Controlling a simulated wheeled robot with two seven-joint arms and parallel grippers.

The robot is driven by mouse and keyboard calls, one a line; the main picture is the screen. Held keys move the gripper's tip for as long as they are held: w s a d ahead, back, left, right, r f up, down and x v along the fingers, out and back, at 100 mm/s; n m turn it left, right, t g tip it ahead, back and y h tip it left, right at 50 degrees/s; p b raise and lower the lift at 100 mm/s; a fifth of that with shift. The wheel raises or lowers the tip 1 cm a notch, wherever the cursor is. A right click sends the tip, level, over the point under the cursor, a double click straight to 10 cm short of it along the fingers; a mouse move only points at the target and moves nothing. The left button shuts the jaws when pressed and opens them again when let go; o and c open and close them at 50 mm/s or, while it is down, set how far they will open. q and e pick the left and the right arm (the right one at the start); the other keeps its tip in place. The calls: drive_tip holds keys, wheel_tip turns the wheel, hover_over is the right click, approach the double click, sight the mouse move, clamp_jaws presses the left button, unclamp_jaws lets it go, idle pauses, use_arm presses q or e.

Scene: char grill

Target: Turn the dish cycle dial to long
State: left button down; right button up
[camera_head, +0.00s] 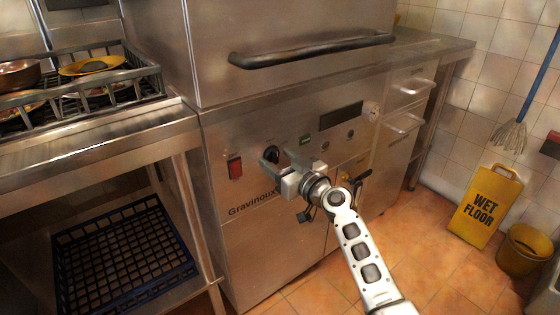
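The dish cycle dial (271,153) is a small black knob on the steel front panel of the dishwasher (240,130), right of a red switch. My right gripper (283,160) is in front of the panel, just below and to the right of the dial. Its two fingers are apart with a gap between them, and I see nothing held. The left finger overlaps the area just under the dial; I cannot tell whether it touches. The dial's markings are too small to read. My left gripper is not in view.
A red switch (235,167) and a dark display (340,117) are on the same panel. A black bar handle (310,50) juts out above. A steel counter (120,145) with a dish rack stands left. A yellow wet-floor sign (484,205) and bucket (524,250) stand right.

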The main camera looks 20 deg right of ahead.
drive_tip(key=c, duration=0.9)
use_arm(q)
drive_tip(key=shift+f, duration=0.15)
use_arm(e)
drive_tip(key=shift+m, duration=0.4)
drive_tip(key=m, duration=0.3)
drive_tip(key=shift+m, duration=0.4)
drive_tip(key=m, duration=0.6)
drive_tip(key=shift+a+m, duration=0.1)
drive_tip(key=shift+m, duration=0.3)
drive_tip(key=shift+s+m+p, duration=0.1)
drive_tip(key=shift+m+p, duration=0.2)
drive_tip(key=shift+m, duration=0.8)
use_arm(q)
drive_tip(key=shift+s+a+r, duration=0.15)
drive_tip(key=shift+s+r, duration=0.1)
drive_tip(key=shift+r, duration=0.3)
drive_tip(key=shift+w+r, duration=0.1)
use_arm(e)
drive_tip(key=shift+m, duration=0.3)
